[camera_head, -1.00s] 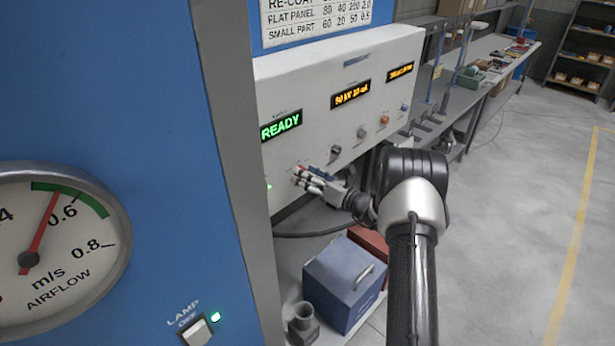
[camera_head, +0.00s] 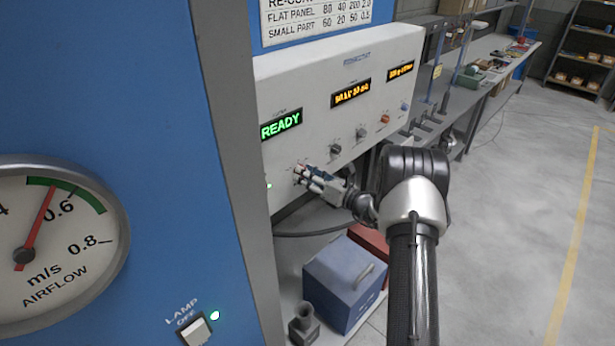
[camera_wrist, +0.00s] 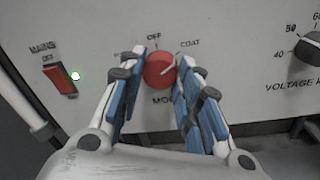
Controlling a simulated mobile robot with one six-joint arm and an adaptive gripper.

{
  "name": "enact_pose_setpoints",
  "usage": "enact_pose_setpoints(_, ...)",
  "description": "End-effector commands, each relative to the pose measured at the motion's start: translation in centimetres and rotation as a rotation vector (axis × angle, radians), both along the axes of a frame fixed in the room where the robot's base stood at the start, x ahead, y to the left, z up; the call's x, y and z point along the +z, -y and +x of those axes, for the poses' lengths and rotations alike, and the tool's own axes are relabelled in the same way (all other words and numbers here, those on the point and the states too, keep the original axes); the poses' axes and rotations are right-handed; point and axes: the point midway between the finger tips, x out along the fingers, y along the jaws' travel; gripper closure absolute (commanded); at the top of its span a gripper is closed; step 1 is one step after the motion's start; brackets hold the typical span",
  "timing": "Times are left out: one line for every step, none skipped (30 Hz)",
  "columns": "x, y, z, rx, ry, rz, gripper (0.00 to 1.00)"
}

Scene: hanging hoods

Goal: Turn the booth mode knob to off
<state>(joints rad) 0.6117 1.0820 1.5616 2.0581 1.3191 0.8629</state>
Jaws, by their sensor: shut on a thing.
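The booth mode knob (camera_wrist: 158,71) is red and round, on the white control panel, with OFF printed above it and COAT at its upper right. A white line on its face slants up and right, roughly toward COAT. My gripper (camera_wrist: 160,82) has its blue-padded fingers on both sides of the knob, shut on it. The left finger partly covers a third label, and the lower label is partly hidden too. In the head view my gripper (camera_head: 304,176) is at the panel's lower left, below the green READY display, and hides most of the knob.
A red mains switch (camera_wrist: 59,80) with a lit lamp sits left of the knob, and a dark voltage knob (camera_wrist: 311,50) to the right. A blue box (camera_head: 340,284) stands below the panel. Grey floor (camera_head: 510,220) at right is open.

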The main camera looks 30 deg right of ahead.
Motion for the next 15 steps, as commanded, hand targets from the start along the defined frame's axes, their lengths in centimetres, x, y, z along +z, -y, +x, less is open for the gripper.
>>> enact_pose_setpoints(-0.13, 0.03, 0.03, 0.000, 0.007, -0.016, 0.93)
enact_pose_setpoints(-0.16, 0.03, 0.02, 0.000, 0.011, -0.028, 0.93)
enact_pose_setpoints(-0.20, 0.03, 0.02, 0.000, 0.018, -0.046, 0.93)
enact_pose_setpoints(-0.22, 0.04, 0.03, 0.000, 0.023, -0.062, 0.93)
enact_pose_setpoints(-0.21, 0.04, 0.04, 0.000, 0.031, -0.079, 0.93)
enact_pose_setpoints(-0.25, 0.03, 0.03, 0.001, 0.040, -0.105, 0.93)
enact_pose_setpoints(-0.30, 0.02, 0.02, 0.000, 0.048, -0.124, 0.93)
enact_pose_setpoints(-0.32, 0.02, 0.02, 0.001, 0.056, -0.147, 0.93)
enact_pose_setpoints(-0.33, 0.03, 0.02, 0.001, 0.067, -0.178, 0.93)
enact_pose_setpoints(-0.40, 0.02, 0.02, 0.001, 0.075, -0.203, 0.93)
enact_pose_setpoints(-0.40, 0.03, 0.02, 0.000, 0.085, -0.229, 0.93)
enact_pose_setpoints(-0.38, 0.03, 0.04, 0.000, 0.098, -0.264, 0.93)
enact_pose_setpoints(-0.41, 0.03, 0.03, 0.000, 0.108, -0.290, 0.93)
enact_pose_setpoints(-0.39, 0.03, 0.02, 0.000, 0.118, -0.317, 0.93)
enact_pose_setpoints(-0.44, 0.04, 0.03, 0.000, 0.131, -0.352, 0.93)
